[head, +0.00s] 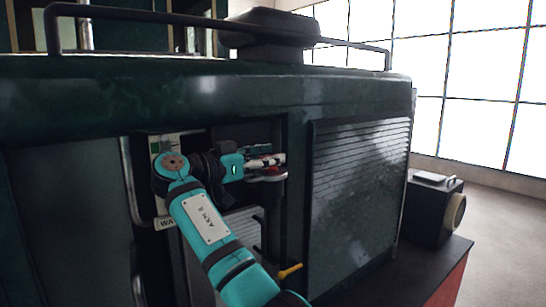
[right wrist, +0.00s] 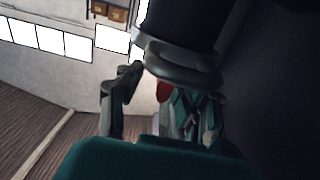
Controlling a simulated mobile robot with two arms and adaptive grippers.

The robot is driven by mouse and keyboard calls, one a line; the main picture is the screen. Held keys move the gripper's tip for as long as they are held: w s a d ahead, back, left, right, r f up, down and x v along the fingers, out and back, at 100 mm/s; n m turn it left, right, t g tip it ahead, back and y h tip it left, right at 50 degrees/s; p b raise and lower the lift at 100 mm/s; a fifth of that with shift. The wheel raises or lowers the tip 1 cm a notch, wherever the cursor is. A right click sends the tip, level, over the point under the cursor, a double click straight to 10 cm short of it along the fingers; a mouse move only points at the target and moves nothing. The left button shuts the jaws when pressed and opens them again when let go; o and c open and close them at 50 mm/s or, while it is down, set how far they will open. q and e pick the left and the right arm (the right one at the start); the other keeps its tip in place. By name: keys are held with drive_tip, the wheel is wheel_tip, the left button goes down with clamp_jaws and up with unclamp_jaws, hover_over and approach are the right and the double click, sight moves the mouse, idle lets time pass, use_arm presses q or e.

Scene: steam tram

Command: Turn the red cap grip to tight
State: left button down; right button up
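The red cap grip (head: 270,170) shows as a small red patch below my right gripper's fingers, over a dark round part in the tram's open recess. It also shows in the right wrist view (right wrist: 163,91), under a dark cylinder with a grey rim. My right gripper (head: 266,160) is at the cap; in the right wrist view its two fingers stand apart, with the red grip between them in the picture. A gap shows between the left finger and the red. I cannot tell whether the other finger touches it. Most of the cap is hidden. My left gripper is out of view.
The dark green tram body surrounds the recess, with a ribbed shutter (head: 360,190) on the right. A yellow-tipped lever (head: 290,271) sticks out below the cap. A partly hidden sign (head: 166,223) is behind my arm. A black box lamp (head: 431,208) stands at the far right.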

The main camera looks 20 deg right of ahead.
drive_tip(key=v, duration=1)
drive_tip(key=shift+s+a, duration=0.25)
drive_tip(key=shift+s, duration=0.05)
